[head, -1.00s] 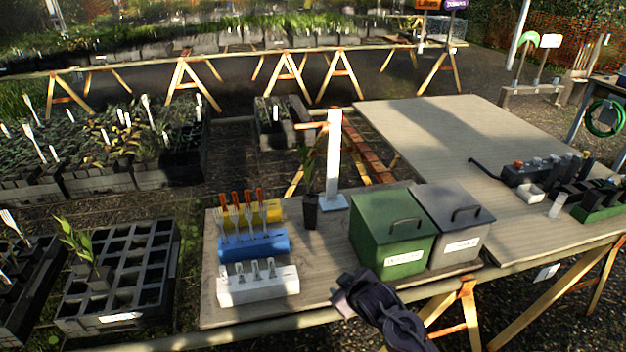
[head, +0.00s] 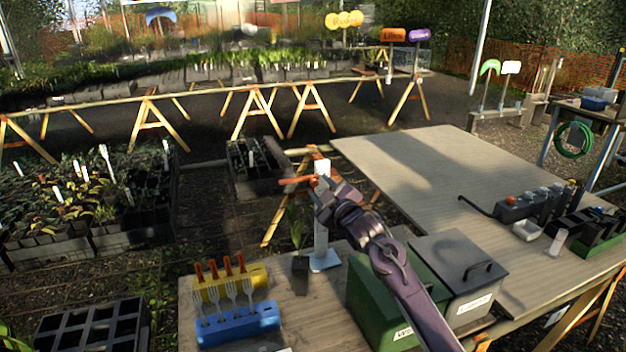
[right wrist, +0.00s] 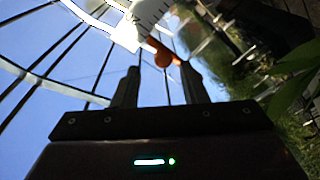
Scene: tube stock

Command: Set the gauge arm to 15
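The gauge is a white upright post (head: 321,238) on a pale base plate, standing at the back of the near bench. Its orange arm (head: 295,181) sticks out to the left near the top, roughly level. My right gripper (head: 324,196) is raised in front of the upper post and hides part of it. In the right wrist view its two fingers (right wrist: 160,82) are apart with nothing between them. The orange arm (right wrist: 163,54) shows just beyond the fingertips, beside the white scale plate (right wrist: 150,12) with dark tick marks. The scale's numbers cannot be read. My left gripper is out of view.
A green bin (head: 366,310) and a grey bin (head: 462,265) stand below my right arm. A potted seedling (head: 300,270) is left of the post. A blue fork holder (head: 238,325) and a yellow one (head: 209,290) sit further left. The large bench (head: 430,180) behind is mostly clear.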

